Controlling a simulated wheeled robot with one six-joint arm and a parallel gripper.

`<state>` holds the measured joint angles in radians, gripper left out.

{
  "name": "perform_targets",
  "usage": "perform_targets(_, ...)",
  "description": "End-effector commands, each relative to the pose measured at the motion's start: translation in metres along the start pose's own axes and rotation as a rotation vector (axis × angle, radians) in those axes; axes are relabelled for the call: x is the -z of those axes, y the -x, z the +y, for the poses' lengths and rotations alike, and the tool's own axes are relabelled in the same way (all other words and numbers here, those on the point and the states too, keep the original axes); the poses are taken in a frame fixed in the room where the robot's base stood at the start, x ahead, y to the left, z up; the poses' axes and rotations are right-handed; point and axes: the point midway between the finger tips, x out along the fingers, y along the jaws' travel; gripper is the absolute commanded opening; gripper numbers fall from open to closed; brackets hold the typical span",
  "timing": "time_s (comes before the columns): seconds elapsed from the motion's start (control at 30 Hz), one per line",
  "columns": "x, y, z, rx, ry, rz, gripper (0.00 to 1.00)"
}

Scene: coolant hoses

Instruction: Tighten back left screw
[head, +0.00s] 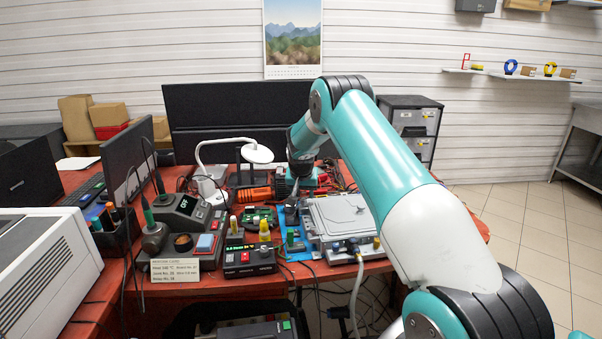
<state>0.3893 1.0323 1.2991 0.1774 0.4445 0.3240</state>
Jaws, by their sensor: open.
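A grey metal case (341,214) with a flat lid lies on the red workbench, with hose fittings along its front edge. Its screws are too small to tell apart, and I cannot make out the back left screw. My gripper (293,197) points down beside the back left corner of the case, at the end of my teal and white arm. Its jaws are small and dark here; they are open, and I see nothing held between them. I cannot tell whether they touch anything. An orange cylindrical tool (258,194) lies just left of my gripper.
A soldering station (184,210), a black box with a red display (249,260) and small bottles crowd the bench left of the case. A dark monitor (220,120) stands behind. A pale hose (356,290) hangs off the front edge.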

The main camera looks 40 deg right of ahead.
Motion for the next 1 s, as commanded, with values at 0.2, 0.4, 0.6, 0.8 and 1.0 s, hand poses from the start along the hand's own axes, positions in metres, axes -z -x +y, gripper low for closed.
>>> perform_targets(0.2,0.0,0.058,-0.001,0.003,0.001,0.004,0.47)
perform_targets(0.4,0.0,0.104,-0.001,0.002,0.0,0.004,0.47)
perform_targets(0.6,0.0,0.13,-0.001,0.001,0.0,0.002,0.47)
perform_targets(0.8,0.0,0.137,-0.001,0.001,0.0,0.001,0.47)
perform_targets(1.0,0.0,0.137,-0.001,0.001,0.0,0.001,0.47)
